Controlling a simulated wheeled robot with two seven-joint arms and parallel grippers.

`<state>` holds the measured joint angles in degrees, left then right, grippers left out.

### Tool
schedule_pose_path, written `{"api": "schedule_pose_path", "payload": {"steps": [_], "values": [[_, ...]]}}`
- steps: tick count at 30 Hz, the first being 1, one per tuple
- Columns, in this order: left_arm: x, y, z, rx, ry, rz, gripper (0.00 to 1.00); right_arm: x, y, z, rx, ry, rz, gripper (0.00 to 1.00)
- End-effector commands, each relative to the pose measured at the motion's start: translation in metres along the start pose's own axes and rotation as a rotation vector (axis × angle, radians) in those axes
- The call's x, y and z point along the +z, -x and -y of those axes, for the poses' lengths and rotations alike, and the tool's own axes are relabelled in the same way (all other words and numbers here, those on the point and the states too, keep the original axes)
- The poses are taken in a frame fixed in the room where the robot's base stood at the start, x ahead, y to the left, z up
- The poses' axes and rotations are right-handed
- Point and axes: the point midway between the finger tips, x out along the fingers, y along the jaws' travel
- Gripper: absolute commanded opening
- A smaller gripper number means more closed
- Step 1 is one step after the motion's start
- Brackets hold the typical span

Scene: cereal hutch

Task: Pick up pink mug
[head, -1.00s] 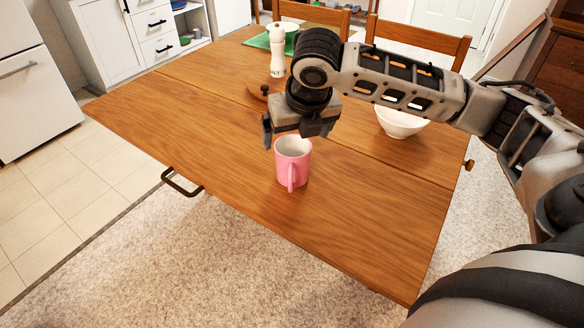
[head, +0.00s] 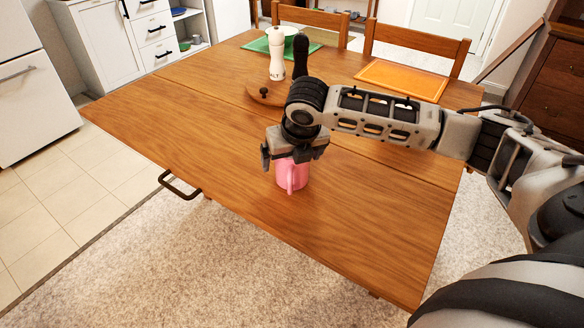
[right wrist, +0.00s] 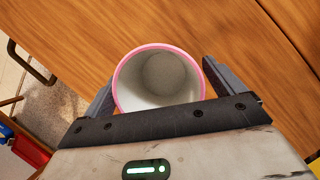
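The pink mug (head: 292,178) stands upright on the wooden table (head: 220,150), with its handle toward the camera. My right gripper (head: 292,160) is directly above it, pointing down, and hides the mug's rim in the head view. In the right wrist view the mug (right wrist: 160,82) shows its pink rim and pale inside between the two fingers of the right gripper (right wrist: 158,85). The fingers are open, one on each side of the mug, with a visible gap at the right one. My left gripper is not in view.
A white mill (head: 277,58) and a dark mill (head: 300,58) stand on a round wooden board (head: 262,93) farther back. A green placemat (head: 260,44) with a bowl and an orange placemat (head: 400,80) lie at the far side. The table's front is clear.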

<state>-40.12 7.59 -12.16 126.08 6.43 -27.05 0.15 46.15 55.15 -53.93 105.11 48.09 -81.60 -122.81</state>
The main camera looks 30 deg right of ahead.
Motion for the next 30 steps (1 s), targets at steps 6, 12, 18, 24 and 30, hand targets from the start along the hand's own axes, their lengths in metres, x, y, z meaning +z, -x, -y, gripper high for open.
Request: {"api": "schedule_pose_path", "payload": {"steps": [6, 12, 18, 24, 30], "values": [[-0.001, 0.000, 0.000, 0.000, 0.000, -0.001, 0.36, 0.000, 0.001, 0.000, 0.000, 0.000, 0.000, 0.37], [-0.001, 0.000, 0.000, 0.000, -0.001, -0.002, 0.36, 0.001, 0.001, 0.000, 0.001, -0.001, 0.003, 0.37], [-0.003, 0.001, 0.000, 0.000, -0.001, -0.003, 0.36, 0.004, 0.008, 0.000, 0.002, -0.001, 0.005, 0.37], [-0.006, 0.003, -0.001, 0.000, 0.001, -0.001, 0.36, 0.016, 0.034, 0.000, 0.001, -0.003, 0.008, 0.37], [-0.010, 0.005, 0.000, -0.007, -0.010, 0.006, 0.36, -0.003, 0.089, 0.009, 0.000, 0.002, 0.008, 0.37]]}}
